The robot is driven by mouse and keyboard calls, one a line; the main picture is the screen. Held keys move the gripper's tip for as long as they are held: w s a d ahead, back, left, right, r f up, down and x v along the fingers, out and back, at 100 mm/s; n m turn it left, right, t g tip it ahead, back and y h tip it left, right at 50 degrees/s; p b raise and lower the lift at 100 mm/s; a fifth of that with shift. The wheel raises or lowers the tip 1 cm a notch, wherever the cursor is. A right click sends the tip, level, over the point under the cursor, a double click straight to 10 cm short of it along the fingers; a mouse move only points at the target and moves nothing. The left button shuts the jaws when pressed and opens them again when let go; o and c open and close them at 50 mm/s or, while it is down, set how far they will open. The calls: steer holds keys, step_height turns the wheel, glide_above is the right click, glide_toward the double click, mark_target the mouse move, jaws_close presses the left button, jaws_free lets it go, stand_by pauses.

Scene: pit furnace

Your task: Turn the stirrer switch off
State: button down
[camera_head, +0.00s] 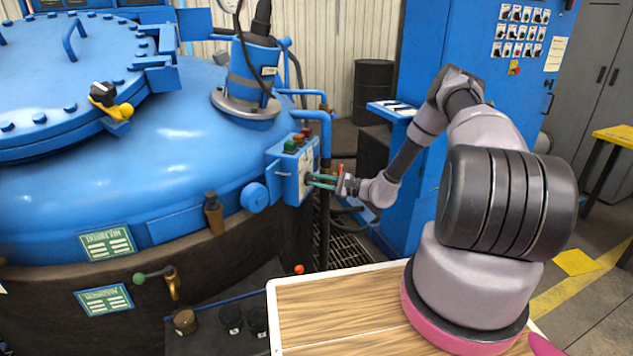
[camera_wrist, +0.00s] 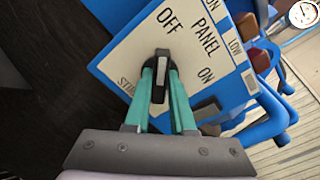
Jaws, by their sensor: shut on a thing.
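The stirrer switch (camera_wrist: 162,60) is a small black knob on a pale panel face (camera_wrist: 135,52) with a blue edge. OFF is printed above the knob in the wrist view, ON to its right, and a partly covered label starting with "ST" to its lower left. My gripper (camera_wrist: 161,78) is shut on the knob, with a teal finger on each side. The knob's upper end lies towards the OFF print; I cannot tell which end is its pointer. In the head view my gripper (camera_head: 315,181) reaches the front of the blue control box (camera_head: 280,180), and the fingers hide the knob there.
Coloured buttons (camera_head: 299,139) sit on top of the box. Blue pipes (camera_head: 325,135) run close beside it. The large blue furnace (camera_head: 150,170) fills the left. A wooden-topped table (camera_head: 335,310) stands in front, and a tall blue cabinet (camera_head: 470,80) behind my arm.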

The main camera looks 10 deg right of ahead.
steer(key=c, duration=0.8)
jaws_free()
steer(key=shift+o, duration=0.2)
steer(key=v, duration=1)
steer(key=shift+s+d, duration=0.2)
steer(key=shift+d, duration=0.15)
